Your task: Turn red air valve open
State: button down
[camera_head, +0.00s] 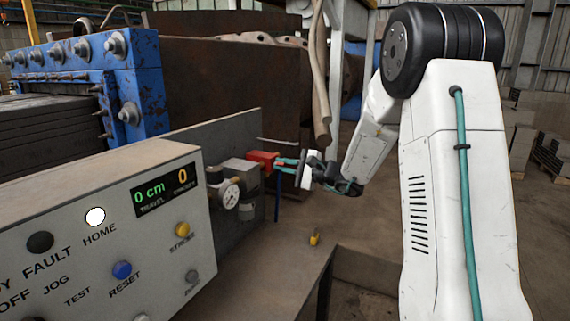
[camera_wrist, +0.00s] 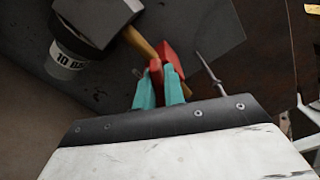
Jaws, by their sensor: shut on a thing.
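The red air valve handle (camera_head: 263,160) sits at the right end of a grey fitting block (camera_head: 240,171) on the machine's grey side plate. My gripper (camera_head: 281,162) reaches it from the right with teal fingers. In the wrist view the teal fingertips (camera_wrist: 158,82) are closed on the red handle (camera_wrist: 170,60), which partly shows beyond them. A brass-coloured stem (camera_wrist: 138,42) joins the handle side to the dark block (camera_wrist: 95,18). The exact angle of the handle is hard to tell in the head view.
A pressure gauge (camera_head: 229,195) hangs below the block. The control panel (camera_head: 150,235) stands at left, its display reading 0 cm and 0.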

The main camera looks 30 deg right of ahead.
jog(key=n, duration=0.2)
jog(key=f+n, duration=0.1)
jog(key=n, duration=0.2)
jog(key=shift+s, duration=0.1)
jog(key=shift+f+n, duration=0.1)
jog(key=shift+n, duration=0.2)
dwell(0.4)
jog(key=c, duration=1.5)
grip_release()
jog(key=shift+d, duration=0.1)
jog(key=v, duration=0.7)
jog(key=shift+s+d, duration=0.1)
jog(key=shift+s, duration=0.25)
